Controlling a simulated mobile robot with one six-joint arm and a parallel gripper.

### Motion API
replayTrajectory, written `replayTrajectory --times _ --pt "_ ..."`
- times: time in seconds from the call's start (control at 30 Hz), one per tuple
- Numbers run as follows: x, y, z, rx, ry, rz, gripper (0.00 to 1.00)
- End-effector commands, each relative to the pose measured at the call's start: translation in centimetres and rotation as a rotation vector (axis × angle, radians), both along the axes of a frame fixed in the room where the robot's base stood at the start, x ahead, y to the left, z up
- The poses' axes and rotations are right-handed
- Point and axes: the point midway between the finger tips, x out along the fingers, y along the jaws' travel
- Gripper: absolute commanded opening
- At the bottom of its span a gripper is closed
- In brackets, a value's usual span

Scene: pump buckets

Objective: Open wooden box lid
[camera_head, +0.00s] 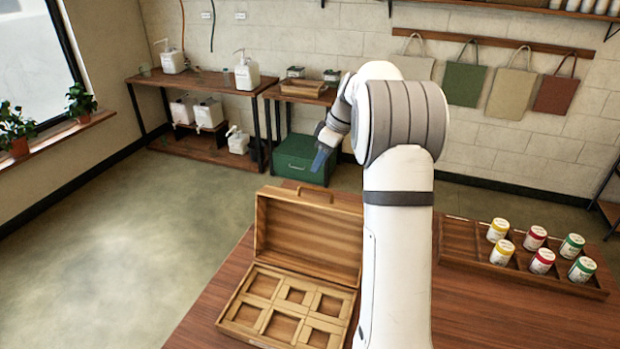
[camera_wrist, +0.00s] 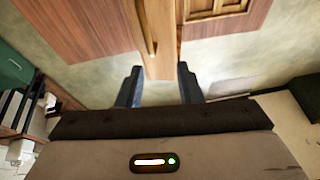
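The wooden box (camera_head: 228,318) sits on the wooden table, its inside split into several empty square compartments. Its lid (camera_head: 312,237) stands raised and roughly upright at the back of the box, with a handle (camera_head: 308,197) along its top edge. In the wrist view, the lid (camera_wrist: 163,50) shows edge-on, with the handle (camera_wrist: 147,28) on its left side. My gripper (camera_head: 318,163) is above and behind the lid, pointing down. In the wrist view its two dark fingers (camera_wrist: 158,85) are spread with floor visible between them; contact with the lid is not clear.
A wooden tray (camera_head: 458,252) with several jars with yellow, red and green labels (camera_head: 541,261) stands on the table (camera_head: 480,322) at right. A green crate (camera_head: 300,158) and side tables with white pump bottles (camera_head: 246,72) are along the back wall. Open floor lies left.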

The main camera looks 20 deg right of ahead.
Motion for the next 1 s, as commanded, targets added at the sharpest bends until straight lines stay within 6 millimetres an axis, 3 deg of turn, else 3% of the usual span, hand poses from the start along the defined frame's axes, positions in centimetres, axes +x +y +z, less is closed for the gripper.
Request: replayTrajectory --times 0.2,0.7,1.0 --pt "1.4 -1.2 -1.2 0.015 -0.021 0.048 0.33" --pt "2.6 1.2 -7.3 0.013 -0.021 0.046 0.33" --pt "2.7 1.4 -8.1 0.012 -0.023 0.046 0.33"
